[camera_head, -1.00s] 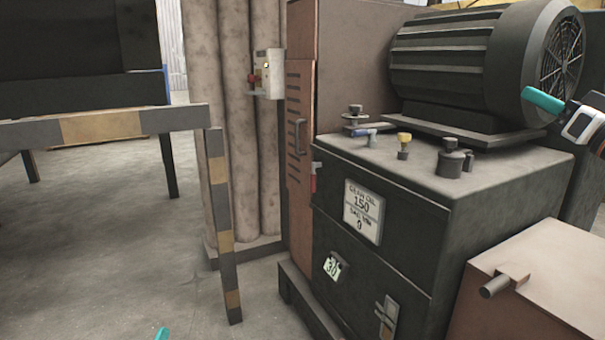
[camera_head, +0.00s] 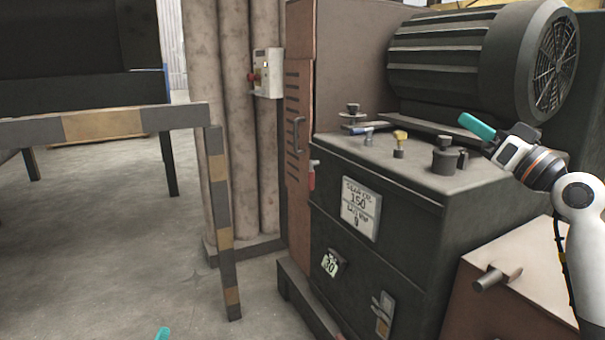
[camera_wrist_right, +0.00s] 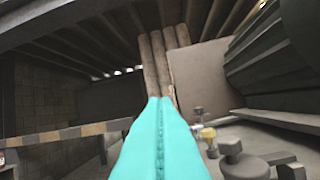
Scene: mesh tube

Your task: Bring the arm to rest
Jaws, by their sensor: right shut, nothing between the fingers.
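My right gripper (camera_head: 470,122) has teal fingers closed together with nothing between them. In the head view it is above the right part of the top of the dark oil tank (camera_head: 385,230), in front of the large ribbed motor. The right wrist view shows its closed fingers (camera_wrist_right: 160,130) pointing toward the upright pipes (camera_wrist_right: 160,60). Of my left gripper (camera_head: 162,333), only a teal tip shows at the bottom edge of the head view; the rest is out of frame.
Small fittings, including a yellow-topped one (camera_head: 400,140) and a black cap (camera_head: 446,155), rise from the tank top. A striped railing (camera_head: 222,215) stands left, with open floor (camera_head: 110,250) around it. A brown box (camera_head: 505,300) is front right.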

